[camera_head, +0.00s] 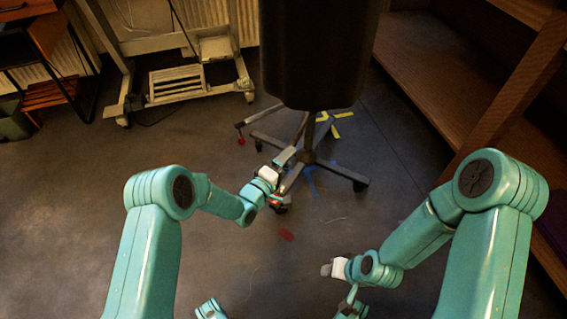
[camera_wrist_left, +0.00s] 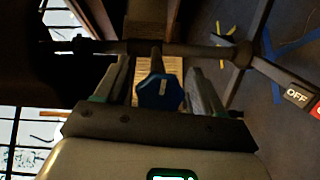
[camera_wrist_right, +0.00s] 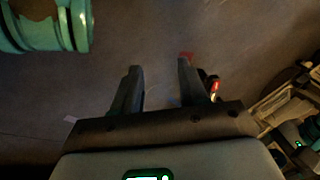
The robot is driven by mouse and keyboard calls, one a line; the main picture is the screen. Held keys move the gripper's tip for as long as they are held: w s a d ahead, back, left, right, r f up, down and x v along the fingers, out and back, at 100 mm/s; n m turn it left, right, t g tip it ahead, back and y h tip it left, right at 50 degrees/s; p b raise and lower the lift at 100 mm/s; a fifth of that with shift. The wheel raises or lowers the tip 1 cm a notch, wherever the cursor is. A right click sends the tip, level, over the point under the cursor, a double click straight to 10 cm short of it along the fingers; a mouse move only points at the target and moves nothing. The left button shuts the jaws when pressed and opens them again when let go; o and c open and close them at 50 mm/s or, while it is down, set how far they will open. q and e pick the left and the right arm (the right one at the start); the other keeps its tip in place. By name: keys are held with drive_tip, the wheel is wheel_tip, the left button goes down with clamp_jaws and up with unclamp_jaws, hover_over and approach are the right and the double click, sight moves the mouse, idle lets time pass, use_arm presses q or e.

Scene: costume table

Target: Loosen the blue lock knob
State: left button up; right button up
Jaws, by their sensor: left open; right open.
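The blue lock knob (camera_wrist_left: 160,93) shows in the left wrist view, a faceted knob on a dark bar. It lies between the two spread fingers of my left gripper (camera_wrist_left: 158,68); a gap shows at each side, so neither finger visibly touches it. In the head view my left gripper (camera_head: 286,162) reaches to the base of the dark stand (camera_head: 318,50), and I cannot make out the knob there. My right gripper (camera_head: 327,269) is open and empty above the floor, away from the stand; its spread fingers show in the right wrist view (camera_wrist_right: 158,70).
The stand's spread legs (camera_head: 340,173) end in casters. Yellow tape (camera_head: 343,114) and a red patch (camera_head: 286,235) lie on the floor. A wooden shelf (camera_head: 450,95) borders the right, and a wheeled frame (camera_head: 178,85) stands back left.

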use_arm(q)
drive_tip(key=p+v, duration=0.5)
drive_tip(key=v, duration=1.1)
drive_tip(key=shift+p, duration=0.35)
use_arm(e)
drive_tip(key=s+r+g, duration=0.1)
drive_tip(key=s+r, duration=0.3)
drive_tip(key=r, duration=0.1)
drive_tip(key=shift+s+a+r+g, duration=0.15)
drive_tip(key=shift+a+r+g, duration=0.15)
drive_tip(key=shift+a+r, duration=0.1)
use_arm(q)
drive_tip(key=shift+s+a, duration=0.15)
